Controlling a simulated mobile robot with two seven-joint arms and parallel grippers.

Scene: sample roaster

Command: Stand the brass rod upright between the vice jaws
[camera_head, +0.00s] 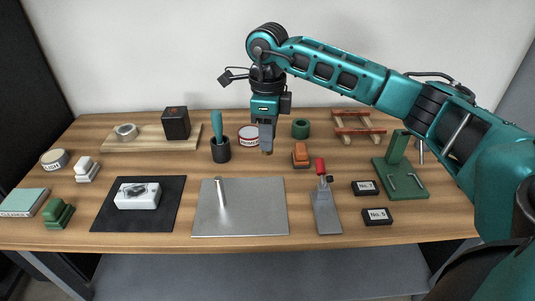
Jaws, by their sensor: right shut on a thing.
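My right gripper (266,137) points straight down over the back middle of the table. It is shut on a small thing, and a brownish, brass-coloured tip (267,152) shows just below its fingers. This may be the brass rod; the fingers hide most of it. I cannot tell whether the tip touches the table. I cannot pick out the vice for certain. A green metal stand (403,191) at the right has a base, an upright block and small grey parts. Its jaws, if any, are not clear. My left gripper is not in view.
A steel plate (255,215) bears a silver piece (220,192).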

